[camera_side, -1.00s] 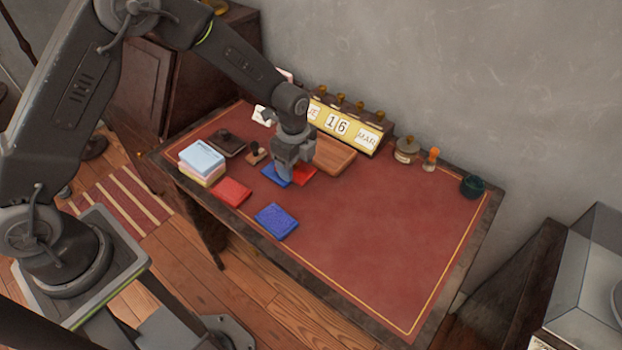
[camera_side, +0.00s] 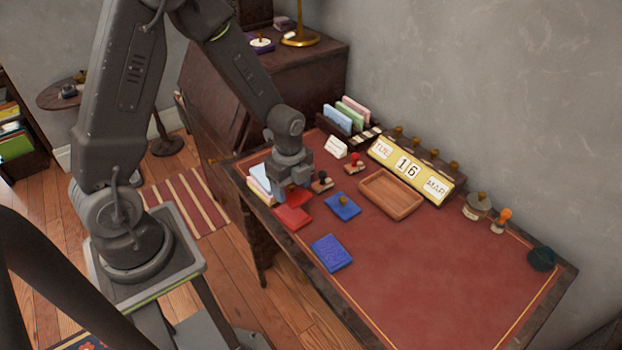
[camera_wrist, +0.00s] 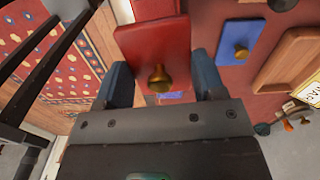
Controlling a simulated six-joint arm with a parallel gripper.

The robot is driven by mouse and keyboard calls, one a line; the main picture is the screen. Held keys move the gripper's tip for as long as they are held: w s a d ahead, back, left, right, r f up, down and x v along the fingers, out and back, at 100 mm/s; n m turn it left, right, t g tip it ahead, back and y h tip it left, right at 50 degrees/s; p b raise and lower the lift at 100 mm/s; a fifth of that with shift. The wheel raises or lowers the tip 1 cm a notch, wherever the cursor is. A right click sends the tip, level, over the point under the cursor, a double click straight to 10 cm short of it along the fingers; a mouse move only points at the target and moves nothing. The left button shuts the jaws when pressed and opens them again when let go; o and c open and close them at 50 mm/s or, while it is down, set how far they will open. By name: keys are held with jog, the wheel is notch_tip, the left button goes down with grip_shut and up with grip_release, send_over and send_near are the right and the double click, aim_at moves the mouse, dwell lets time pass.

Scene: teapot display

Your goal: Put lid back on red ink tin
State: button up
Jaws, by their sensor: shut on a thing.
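My gripper (camera_side: 292,193) is shut on the red lid (camera_wrist: 140,42), which has a brass knob (camera_wrist: 159,78). In the side view the lid (camera_side: 301,198) shows partly behind the fingers, close to the red ink tin (camera_side: 293,217). The tin lies at the desk's left front edge. Its red surface shows, but the lid's height above it is hard to tell. A darker red block, probably the tin, shows past the lid at the top of the wrist view (camera_wrist: 153,9).
The blue lid (camera_side: 342,207) with a brass knob lies right of my gripper. The blue ink tin (camera_side: 331,252) is nearer the front edge. The desk's right half is mostly clear.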

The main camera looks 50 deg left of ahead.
aim_at(292, 213)
jog(key=shift+f, duration=3.2)
jog(key=shift+f, duration=0.15)
jog(key=o, duration=1.1)
jog(key=shift+r, duration=3.5)
grip_shut()
